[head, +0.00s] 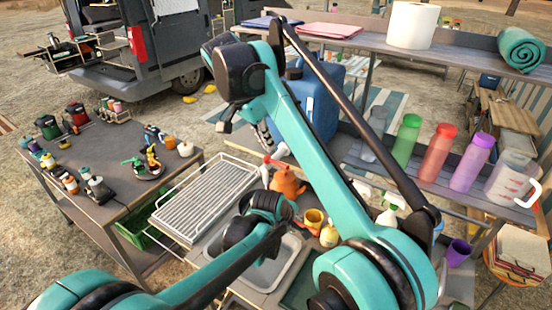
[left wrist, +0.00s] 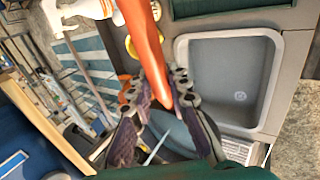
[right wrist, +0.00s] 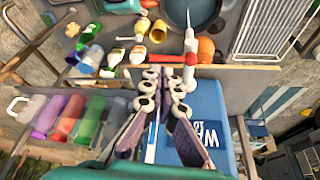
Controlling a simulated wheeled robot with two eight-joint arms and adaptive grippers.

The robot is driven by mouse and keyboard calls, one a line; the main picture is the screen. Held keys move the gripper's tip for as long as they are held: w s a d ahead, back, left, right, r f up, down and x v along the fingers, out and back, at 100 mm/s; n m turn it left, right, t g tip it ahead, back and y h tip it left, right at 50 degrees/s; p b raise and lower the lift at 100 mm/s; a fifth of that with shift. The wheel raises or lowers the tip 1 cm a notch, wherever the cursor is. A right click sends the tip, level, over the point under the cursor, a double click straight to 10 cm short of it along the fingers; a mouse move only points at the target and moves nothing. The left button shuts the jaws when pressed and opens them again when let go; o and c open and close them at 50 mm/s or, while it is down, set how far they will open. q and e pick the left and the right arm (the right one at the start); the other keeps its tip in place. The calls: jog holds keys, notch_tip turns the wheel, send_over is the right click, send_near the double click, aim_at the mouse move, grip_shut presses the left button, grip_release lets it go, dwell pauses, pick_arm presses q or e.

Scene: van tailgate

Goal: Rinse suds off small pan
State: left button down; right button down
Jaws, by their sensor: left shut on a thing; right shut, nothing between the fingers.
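My left gripper (left wrist: 155,92) is shut on a long orange handle (left wrist: 150,45), which looks like the small pan's. A blue-grey surface, apparently the pan (left wrist: 178,128), shows between its fingers. The dark round pan (right wrist: 188,10) shows at the top of the right wrist view; suds cannot be made out. The grey sink (left wrist: 225,65) with its drain is to the right in the left wrist view, partly hidden by my arm in the head view.
An orange jug (head: 287,183), a yellow cup (head: 313,218) and spray bottles crowd the counter. A wire drying rack (head: 190,200) lies left of the sink. A blue container (right wrist: 205,105) stands below the right gripper. Several coloured bottles line the shelf at right.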

jog(key=w+d+n+y, duration=0.1)
jog(key=w+d, duration=0.4)
jog(key=d, duration=0.1)
notch_tip(320, 180, down, 8)
jog(key=shift+s+a+f, duration=0.25)
jog(key=shift+s+a, duration=0.05)
dwell(0.3)
